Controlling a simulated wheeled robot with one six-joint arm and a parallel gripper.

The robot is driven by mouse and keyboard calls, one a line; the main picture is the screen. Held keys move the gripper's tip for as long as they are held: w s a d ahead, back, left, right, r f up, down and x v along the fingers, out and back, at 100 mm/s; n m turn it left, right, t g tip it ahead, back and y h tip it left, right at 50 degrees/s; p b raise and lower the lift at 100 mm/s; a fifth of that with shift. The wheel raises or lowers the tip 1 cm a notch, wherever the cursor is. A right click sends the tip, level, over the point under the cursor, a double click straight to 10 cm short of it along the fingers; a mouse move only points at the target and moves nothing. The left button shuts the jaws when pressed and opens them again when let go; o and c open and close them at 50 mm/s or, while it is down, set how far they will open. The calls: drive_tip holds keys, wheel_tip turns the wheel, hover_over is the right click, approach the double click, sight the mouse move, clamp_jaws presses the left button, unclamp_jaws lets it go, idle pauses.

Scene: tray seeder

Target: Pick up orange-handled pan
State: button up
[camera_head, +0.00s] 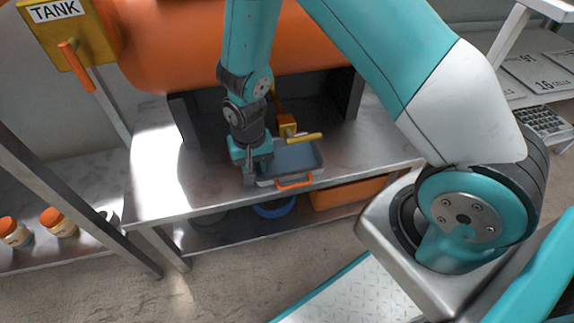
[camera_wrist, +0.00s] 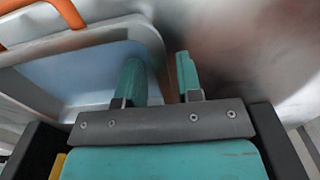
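The pan is a shallow metal tray with a grey-blue inside and a pale rim (camera_head: 319,160). Its orange handle (camera_head: 295,183) is on the front side, facing me. The pan sits on the metal bench under the orange tank. My gripper (camera_head: 249,180) points down at the pan's left end. In the wrist view, the pan's rim (camera_wrist: 151,38) runs up between my two fingers (camera_wrist: 159,75). One finger is over the pan's inside and the other is outside it. The fingers are apart, with a gap visible beside the rim. Part of the orange handle (camera_wrist: 68,12) shows at upper left.
The orange tank (camera_head: 220,50) hangs close above and behind my gripper. A yellow valve lever (camera_head: 304,138) is just behind the pan. Dark supports flank the space. The bench top (camera_head: 160,175) is bare to the left. An orange bin (camera_head: 345,193) is below.

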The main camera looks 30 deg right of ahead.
drive_tip(key=shift+r, duration=0.1)
clamp_jaws()
drive_tip(key=shift+r+p, duration=0.45)
drive_tip(key=shift+r, duration=0.2)
wheel_tip(320, 180, up, 2)
drive_tip(key=shift+r+p, duration=0.25)
drive_tip(key=shift+p, duration=0.4)
drive_tip(key=s+a+p, duration=0.1)
drive_tip(key=s+a, duration=0.1)
drive_tip(key=s, duration=0.6)
drive_tip(key=s+a+p, duration=0.1)
drive_tip(key=s+a, duration=0.2)
drive_tip(key=s, duration=0.6)
drive_tip(key=shift+a+f+p, duration=0.15)
drive_tip(key=shift+a+p, duration=0.2)
drive_tip(key=shift+p, duration=0.05)
